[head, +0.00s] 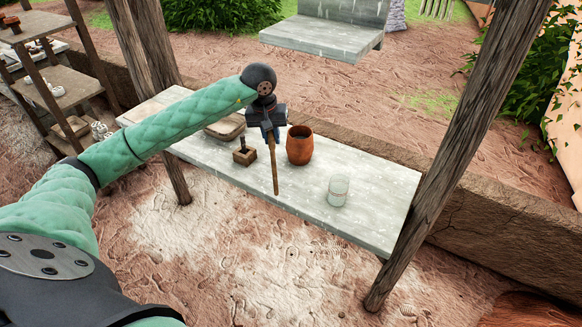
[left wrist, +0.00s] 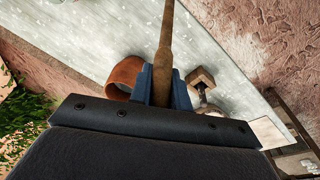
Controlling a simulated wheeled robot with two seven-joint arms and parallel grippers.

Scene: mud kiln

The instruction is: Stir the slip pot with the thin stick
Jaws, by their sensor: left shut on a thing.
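The thin stick (head: 273,168) is a slim brown wooden rod. My left gripper (head: 269,131) is shut on its upper end, and the stick hangs down nearly upright over the front part of the grey table. The stick also shows in the left wrist view (left wrist: 166,35), between the blue fingers (left wrist: 162,85). A rounded orange-brown clay pot (head: 300,146), likely the slip pot, stands on the table just right of the gripper. Its dark opening faces up, and its contents cannot be made out. In the left wrist view the pot (left wrist: 124,75) is partly hidden by the gripper. My right gripper is not in view.
A glass jar (head: 338,190) stands on the grey table (head: 380,190), right of the pot. A small wooden block with a dark peg (head: 244,154) and a tray-like box (head: 225,127) lie to the left. Wooden posts (head: 460,150) flank the table.

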